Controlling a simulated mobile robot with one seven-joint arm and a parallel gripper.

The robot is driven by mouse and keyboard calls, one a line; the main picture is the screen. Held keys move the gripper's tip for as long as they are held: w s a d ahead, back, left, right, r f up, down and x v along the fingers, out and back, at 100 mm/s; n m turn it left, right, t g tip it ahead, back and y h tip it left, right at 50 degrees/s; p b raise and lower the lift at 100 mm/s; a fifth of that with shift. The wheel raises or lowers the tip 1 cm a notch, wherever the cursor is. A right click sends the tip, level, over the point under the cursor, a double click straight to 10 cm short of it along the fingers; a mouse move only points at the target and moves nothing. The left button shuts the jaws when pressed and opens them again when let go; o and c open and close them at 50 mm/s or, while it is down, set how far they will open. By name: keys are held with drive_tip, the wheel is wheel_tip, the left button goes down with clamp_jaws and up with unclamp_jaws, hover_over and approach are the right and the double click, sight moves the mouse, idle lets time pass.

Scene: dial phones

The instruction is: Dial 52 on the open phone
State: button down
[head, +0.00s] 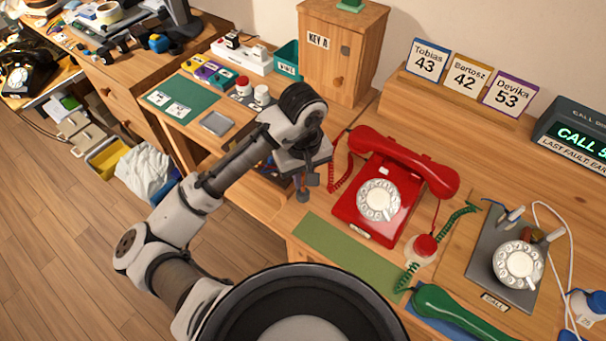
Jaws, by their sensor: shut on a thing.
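The dial phone with its body open (506,252) is at the right: a white rotary dial (519,264) sits on a dark grey plate with bare parts and wires around it. A label reading "CALL" (494,302) is at its front edge. A green handset (455,311) lies in front of it on a blue mat. A red rotary phone (378,198) stands left of it, its handset on top. My gripper (305,184) hangs left of the red phone, apart from both phones. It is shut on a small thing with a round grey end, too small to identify.
Name cards Tobias 43 (427,60), Bartosz 42 (467,76) and Devika 53 (508,92) stand at the back. A call display (578,133) is far right. A green mat (345,252) is bare.

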drive_tip(key=shift+f+b, duration=0.6)
drive_tip(key=shift+f, duration=0.6)
drive_tip(key=c, duration=1.3)
unclamp_jaws()
drive_tip(key=shift+c, duration=0.2)
drive_tip(key=shift+r, duration=0.1)
wheel_tip(320, 180, up, 14)
drive_tip(key=shift+p, duration=0.35)
drive_tip(key=shift+f, duration=0.2)
